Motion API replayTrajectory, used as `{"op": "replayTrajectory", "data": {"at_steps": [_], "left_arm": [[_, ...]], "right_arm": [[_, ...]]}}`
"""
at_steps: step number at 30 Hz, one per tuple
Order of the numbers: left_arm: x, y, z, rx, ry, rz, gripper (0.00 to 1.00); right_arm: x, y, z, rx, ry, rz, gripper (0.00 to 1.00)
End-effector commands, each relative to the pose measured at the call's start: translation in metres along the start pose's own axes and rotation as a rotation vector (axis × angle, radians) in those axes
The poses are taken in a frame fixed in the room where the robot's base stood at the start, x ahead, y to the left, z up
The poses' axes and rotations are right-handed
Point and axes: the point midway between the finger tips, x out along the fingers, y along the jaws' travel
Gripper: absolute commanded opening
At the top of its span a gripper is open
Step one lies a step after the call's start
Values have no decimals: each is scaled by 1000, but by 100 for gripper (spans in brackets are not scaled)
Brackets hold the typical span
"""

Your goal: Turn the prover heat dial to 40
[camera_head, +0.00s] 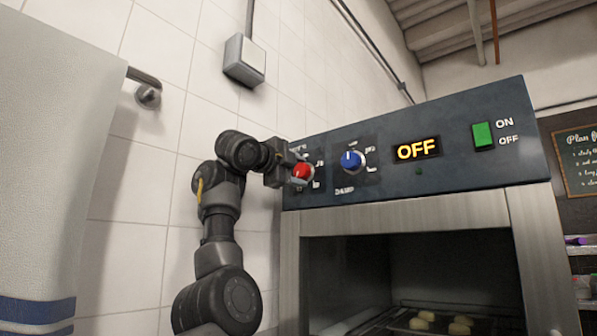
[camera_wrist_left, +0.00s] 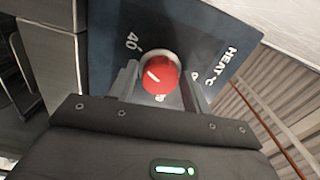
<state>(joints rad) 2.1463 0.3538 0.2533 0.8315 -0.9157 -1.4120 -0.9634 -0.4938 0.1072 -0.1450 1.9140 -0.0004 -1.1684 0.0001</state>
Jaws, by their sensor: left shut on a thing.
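The prover's dark panel (camera_head: 450,172) carries the red heat dial (camera_head: 301,172) at its left end. My left gripper (camera_head: 290,170) reaches it from the left and is shut on it. In the left wrist view the red dial (camera_wrist_left: 159,74) sits between the two fingers of my left gripper (camera_wrist_left: 158,88). A short white mark shows on the left part of its face. The label 40 (camera_wrist_left: 133,41) is printed above and left of the dial, and HEAT °C (camera_wrist_left: 228,66) is to the right. The fingers hide some of the scale. My right gripper is in neither view.
A blue dial (camera_head: 351,161) is close on the right of the red one. Farther right are a display (camera_head: 417,149) reading OFF and a green switch (camera_head: 483,135) beside ON and OFF labels. The open chamber below holds a rack with pale dough pieces (camera_head: 459,329). A towel (camera_head: 45,160) hangs at left.

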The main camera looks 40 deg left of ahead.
Motion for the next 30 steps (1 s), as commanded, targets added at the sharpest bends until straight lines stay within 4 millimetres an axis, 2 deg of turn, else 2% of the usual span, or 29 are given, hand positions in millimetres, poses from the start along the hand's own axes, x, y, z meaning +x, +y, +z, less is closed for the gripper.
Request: {"op": "replayTrajectory", "data": {"at_steps": [20,21,22,30], "left_arm": [[1,2,0,59,-1,5,26],[1,2,0,58,-1,5,54],[1,2,0,58,-1,4,58],[0,1,0,56,0,2,59]], "right_arm": [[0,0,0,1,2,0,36],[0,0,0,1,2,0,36],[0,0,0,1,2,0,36],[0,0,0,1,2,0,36]]}}
